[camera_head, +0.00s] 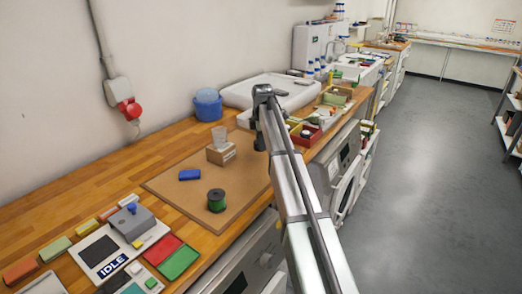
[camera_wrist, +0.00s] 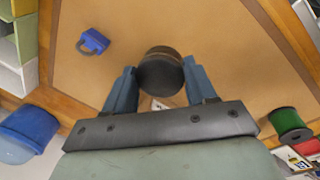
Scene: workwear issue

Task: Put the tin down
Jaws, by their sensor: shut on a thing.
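The tin (camera_wrist: 160,70) is a dark, round can with a brownish rim. In the wrist view it sits between the two blue fingers of my gripper (camera_wrist: 160,85), which is shut on it. The brown mat (camera_wrist: 220,35) lies behind it in that view; I cannot tell how far the tin is above the mat. In the head view my gripper (camera_head: 260,143) is at the mat's right back side, and the tin cannot be made out there.
A blue tub (camera_head: 207,105) stands behind, and a red bin (camera_head: 306,135) lies to the right. The mat's middle has bare room.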

